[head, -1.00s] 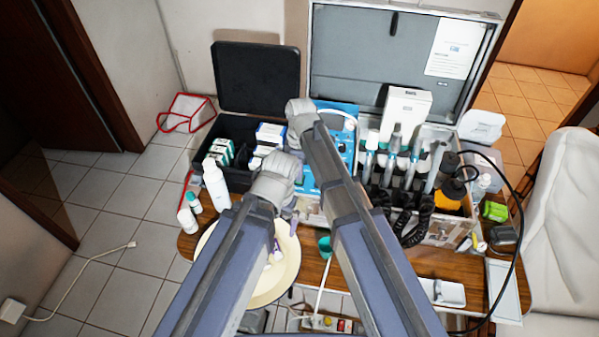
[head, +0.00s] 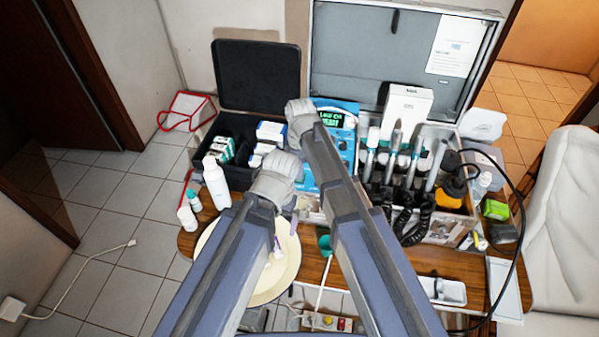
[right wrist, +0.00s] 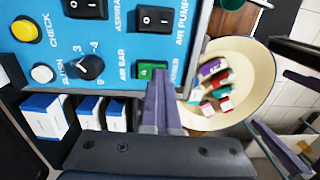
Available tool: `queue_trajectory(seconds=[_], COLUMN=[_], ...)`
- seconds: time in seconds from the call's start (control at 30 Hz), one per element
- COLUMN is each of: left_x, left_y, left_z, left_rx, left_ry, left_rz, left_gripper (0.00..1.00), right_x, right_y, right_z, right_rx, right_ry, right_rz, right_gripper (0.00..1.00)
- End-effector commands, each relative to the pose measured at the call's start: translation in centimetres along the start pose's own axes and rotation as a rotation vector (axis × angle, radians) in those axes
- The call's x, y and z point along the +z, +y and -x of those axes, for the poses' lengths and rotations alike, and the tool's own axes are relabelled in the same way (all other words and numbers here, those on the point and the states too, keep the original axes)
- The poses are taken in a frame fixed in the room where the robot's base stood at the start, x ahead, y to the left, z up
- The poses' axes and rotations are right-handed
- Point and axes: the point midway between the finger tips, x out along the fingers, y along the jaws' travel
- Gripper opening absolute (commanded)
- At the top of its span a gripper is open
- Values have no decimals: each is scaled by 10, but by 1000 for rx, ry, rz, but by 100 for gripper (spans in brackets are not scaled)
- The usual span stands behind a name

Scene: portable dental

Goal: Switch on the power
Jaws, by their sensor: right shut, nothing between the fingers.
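The blue control panel (head: 340,135) stands upright in the open metal case, partly behind my right arm. Its small display (head: 330,118) shows green lettering. In the right wrist view, the green rocker switch (right wrist: 152,70) sits at the panel's lower edge, with a partly covered label beside it. My right gripper (right wrist: 160,98) is shut and empty, its fingertips just below the switch; whether they touch it I cannot tell. In the head view, my right wrist hides its fingers. My left gripper (head: 292,208) hangs above the cream basin; its jaw opening is unclear.
The cream basin (head: 285,270) holds small items. Dental handpieces (head: 395,150) with coiled hoses stand right of the panel. A black case (head: 232,178) with boxes and white bottles (head: 216,182) are at left. Two black rockers (right wrist: 154,18) and a knob (right wrist: 90,67) neighbour the switch.

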Motion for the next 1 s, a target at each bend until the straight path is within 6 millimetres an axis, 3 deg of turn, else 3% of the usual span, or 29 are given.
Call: queue_trajectory(seconds=[0.2,0.67,1.0], left_x=[0,0,2], left_y=[0,0,-3], left_z=[3,6,35], left_rx=[0,0,0], left_ry=[0,0,0], left_rz=[0,0,0], left_gripper=[100,100,100], right_x=[0,0,-5], right_y=[13,13,10], right_z=[3,6,36], right_rx=[6,5,6], right_ry=[0,0,0], right_rz=[-2,-1,-2], right_gripper=[0,0,0])
